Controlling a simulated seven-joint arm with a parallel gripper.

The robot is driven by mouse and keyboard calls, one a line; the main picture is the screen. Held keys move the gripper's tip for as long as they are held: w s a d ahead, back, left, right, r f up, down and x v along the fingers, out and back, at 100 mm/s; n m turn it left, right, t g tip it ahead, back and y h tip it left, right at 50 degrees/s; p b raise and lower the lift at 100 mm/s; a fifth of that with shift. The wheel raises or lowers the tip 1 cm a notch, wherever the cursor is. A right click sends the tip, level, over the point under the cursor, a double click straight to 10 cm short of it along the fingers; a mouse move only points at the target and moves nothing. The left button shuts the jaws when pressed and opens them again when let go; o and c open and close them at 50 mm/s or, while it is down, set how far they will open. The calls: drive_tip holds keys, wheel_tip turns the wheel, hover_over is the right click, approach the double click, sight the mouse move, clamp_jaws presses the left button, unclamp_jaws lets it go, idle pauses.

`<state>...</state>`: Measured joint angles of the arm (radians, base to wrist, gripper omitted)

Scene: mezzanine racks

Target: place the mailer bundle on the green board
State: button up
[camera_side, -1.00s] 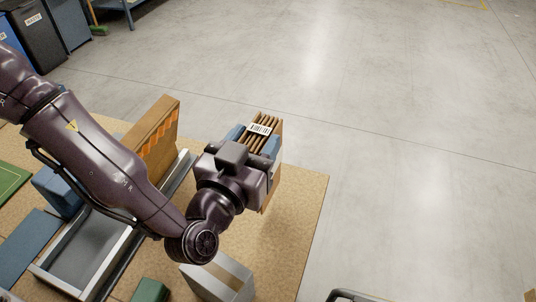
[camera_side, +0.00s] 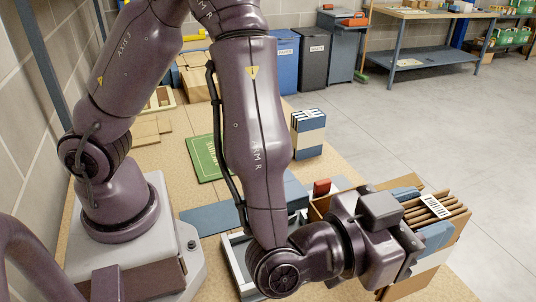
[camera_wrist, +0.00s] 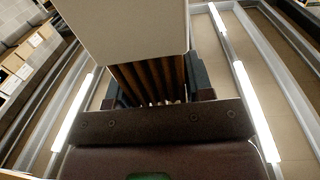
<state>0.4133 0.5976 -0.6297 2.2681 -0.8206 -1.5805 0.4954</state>
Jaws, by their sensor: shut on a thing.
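My gripper (camera_side: 422,214) is at the lower right of the side view, shut on the mailer bundle (camera_side: 448,214). The bundle is several brown mailers packed side by side, with a white barcode label across their edges. Blue finger pads press on its two sides. It is held up, clear of the green board. In the wrist view the bundle (camera_wrist: 152,76) shows as brown strips below a pale panel, between the dark fingers of my gripper (camera_wrist: 157,88). The green board (camera_side: 203,160) lies flat on the tan table, left of my forearm, which hides its right part.
A blue-and-white banded stack (camera_side: 309,143) stands upright right of my forearm. A flat blue piece (camera_side: 208,217) lies in front of the green board. A grey-framed tray (camera_side: 238,262) and a wooden box (camera_side: 319,207) are partly hidden by my arm. Bins (camera_side: 313,62) stand behind.

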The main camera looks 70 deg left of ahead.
wheel_tip(320, 180, up, 10)
drive_tip(key=shift+f, duration=0.15)
drive_tip(key=w+a+n+g+y, duration=0.1)
drive_tip(key=w+a+n+y, duration=0.25)
drive_tip(key=a, duration=0.55)
drive_tip(key=w+a+n+g+y, duration=0.2)
drive_tip(key=a+y, duration=0.3)
drive_tip(key=a, duration=0.3)
drive_tip(key=w+a+n+g+y, duration=0.1)
drive_tip(key=w+a+n+y, duration=0.25)
drive_tip(key=a, duration=0.55)
drive_tip(key=s+a+n+g+y, duration=0.25)
drive_tip(key=s+a+g, duration=0.25)
drive_tip(key=a, duration=0.5)
drive_tip(key=s+a+n+g+y, duration=0.2)
drive_tip(key=s+a+n+g, duration=0.25)
drive_tip(key=a, duration=0.55)
drive_tip(key=s+a+n+g+y, duration=0.3)
drive_tip(key=s+a+g, duration=0.25)
drive_tip(key=a, duration=0.55)
wheel_tip(320, 180, down, 23)
drive_tip(key=t, duration=0.1)
drive_tip(key=shift+d, duration=0.3)
drive_tip(key=shift+f, duration=0.15)
